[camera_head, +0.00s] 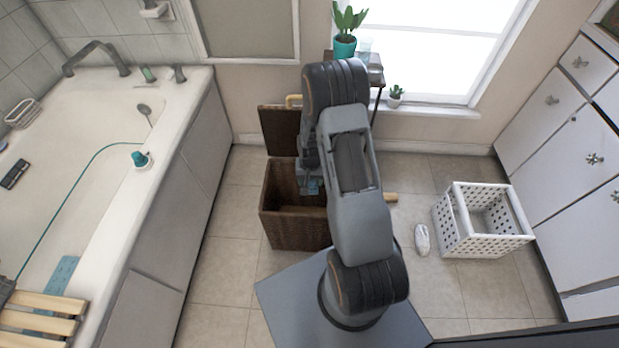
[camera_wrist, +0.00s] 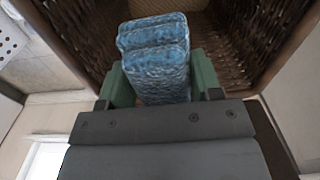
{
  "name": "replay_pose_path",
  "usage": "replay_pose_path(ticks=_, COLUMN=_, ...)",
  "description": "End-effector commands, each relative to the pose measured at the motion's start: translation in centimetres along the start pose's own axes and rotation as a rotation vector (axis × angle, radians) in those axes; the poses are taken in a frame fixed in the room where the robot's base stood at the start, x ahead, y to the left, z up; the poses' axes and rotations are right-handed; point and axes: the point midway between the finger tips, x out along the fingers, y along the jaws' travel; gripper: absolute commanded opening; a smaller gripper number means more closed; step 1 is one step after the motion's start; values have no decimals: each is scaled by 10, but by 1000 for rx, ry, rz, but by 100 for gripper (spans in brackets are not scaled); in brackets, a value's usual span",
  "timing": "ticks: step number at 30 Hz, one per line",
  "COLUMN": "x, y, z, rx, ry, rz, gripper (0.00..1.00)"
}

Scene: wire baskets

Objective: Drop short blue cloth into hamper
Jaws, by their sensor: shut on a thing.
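The blue cloth (camera_wrist: 155,55) is folded and textured, and it sits between the two green fingers of my gripper (camera_wrist: 160,88) in the wrist view. My gripper is shut on it. In the head view a small bit of the blue cloth (camera_head: 312,187) shows below my arm. The hamper (camera_head: 290,228) is a brown woven box with its lid (camera_head: 279,131) standing open at the back. The cloth is over the hamper's opening, with the woven inner walls (camera_wrist: 233,40) around it in the wrist view. My arm hides the right part of the hamper in the head view.
A white perforated basket (camera_head: 482,222) stands on the floor to the right, with a small white object (camera_head: 422,240) beside it. The bathtub (camera_head: 150,160) is on the left. A small table with a potted plant (camera_head: 344,46) is behind the hamper. White cabinets (camera_head: 560,150) line the right.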

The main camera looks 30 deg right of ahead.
Motion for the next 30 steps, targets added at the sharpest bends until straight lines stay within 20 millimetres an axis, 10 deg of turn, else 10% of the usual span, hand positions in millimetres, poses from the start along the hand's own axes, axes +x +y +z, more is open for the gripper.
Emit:
replay_pose_path(ticks=18, x=34, y=-2, z=0, rx=-5, ry=0, rz=0, gripper=34)
replay_pose_path(ticks=19, x=34, y=-2, z=0, rx=-5, ry=0, rz=0, gripper=60)
replay_pose_path(ticks=30, x=34, y=-2, z=0, rx=-5, ry=0, rz=0, gripper=88)
